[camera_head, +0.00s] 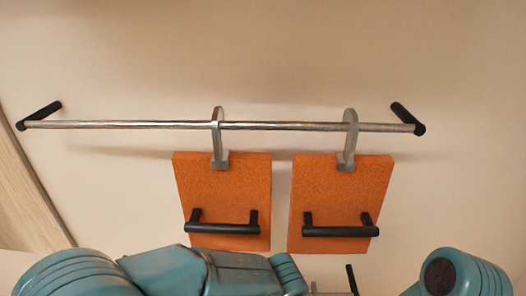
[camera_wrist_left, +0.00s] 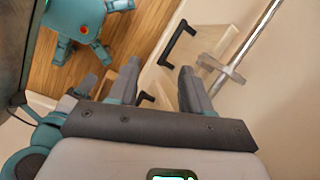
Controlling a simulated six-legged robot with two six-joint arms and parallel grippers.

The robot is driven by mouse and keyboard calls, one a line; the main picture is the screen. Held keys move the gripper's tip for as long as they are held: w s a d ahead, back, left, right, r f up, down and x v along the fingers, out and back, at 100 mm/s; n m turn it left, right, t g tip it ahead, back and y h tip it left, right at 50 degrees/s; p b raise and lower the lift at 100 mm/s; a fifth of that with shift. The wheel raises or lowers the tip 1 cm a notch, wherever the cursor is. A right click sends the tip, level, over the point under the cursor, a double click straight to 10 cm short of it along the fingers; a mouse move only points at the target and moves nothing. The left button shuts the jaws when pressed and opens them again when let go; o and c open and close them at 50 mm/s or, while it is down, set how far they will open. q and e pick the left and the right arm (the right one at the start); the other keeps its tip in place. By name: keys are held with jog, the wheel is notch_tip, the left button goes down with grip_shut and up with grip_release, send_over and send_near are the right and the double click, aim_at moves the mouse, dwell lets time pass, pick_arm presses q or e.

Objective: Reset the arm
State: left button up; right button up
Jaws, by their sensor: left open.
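My left gripper (camera_wrist_left: 160,86) shows in the left wrist view with its two grey fingers spread apart and nothing between them. In the head view my left arm comes in along the bottom edge, and I cannot make out its fingertips there. My right arm shows only as a rounded teal part at the lower right of the head view; its gripper is out of frame.
A metal rail (camera_head: 280,126) runs along the wall. Two orange panels (camera_head: 222,190) (camera_head: 342,190) hang from it by grey hooks (camera_head: 218,135) (camera_head: 349,135), each with a black handle (camera_head: 225,229) (camera_head: 340,231). The rail (camera_wrist_left: 248,40) also shows in the wrist view.

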pick_arm(q)
jog(key=s+a+f+n+h, duration=0.2)
jog(key=s+a+f+n, duration=0.1)
jog(key=f+n, duration=0.2)
jog(key=s+a+f+n+h, duration=0.2)
jog(key=f+n, duration=0.3)
jog(key=f, duration=0.5)
jog(key=s+a+f+n+h, duration=0.3)
jog(key=s+f+n, duration=0.1)
jog(key=f+n, duration=0.2)
jog(key=shift+s+a+f+h+b, duration=0.3)
jog(key=shift+s+a+f, duration=0.1)
jog(key=shift+f, duration=0.4)
